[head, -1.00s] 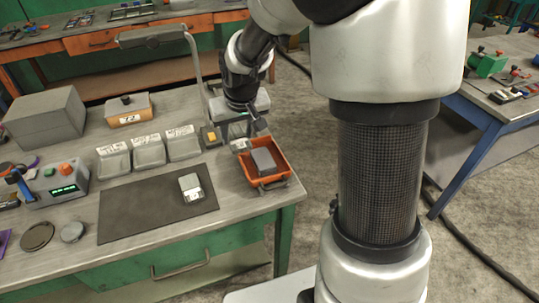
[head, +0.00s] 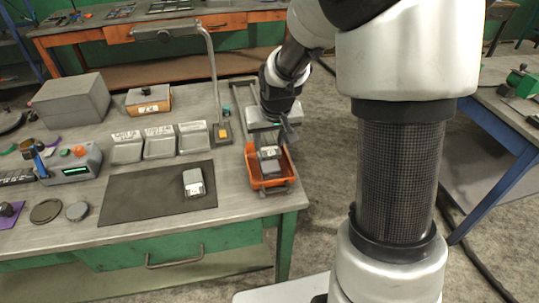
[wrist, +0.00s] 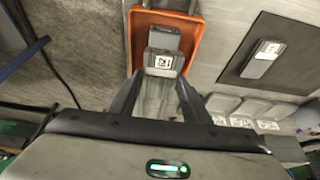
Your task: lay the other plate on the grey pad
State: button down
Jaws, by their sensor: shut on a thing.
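My gripper (head: 272,146) is shut on a light grey plate (head: 269,155) with a black-and-white label, at the orange tray (head: 268,184). In the wrist view the plate (wrist: 157,90) sits between the two fingers (wrist: 157,97), its labelled end towards the tray (wrist: 193,33). I cannot tell whether the plate touches the tray. Another labelled light plate (head: 193,183) lies on the right part of the dark grey pad (head: 140,193); it also shows in the wrist view (wrist: 262,60).
A grey block (wrist: 165,38) lies in the tray. Three grey bins (head: 159,142) stand behind the pad. A lamp post (head: 215,85) rises left of my gripper. A device with a green display (head: 72,165) stands left of the pad. The pad's left and middle are clear.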

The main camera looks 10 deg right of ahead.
aim_at(270, 149)
jog(key=shift+f, duration=2.3)
jog(key=shift+f+b, duration=0.1)
jog(key=shift+b, duration=0.2)
jog(key=shift+f, duration=0.15)
jog(key=c, duration=1)
grip_release()
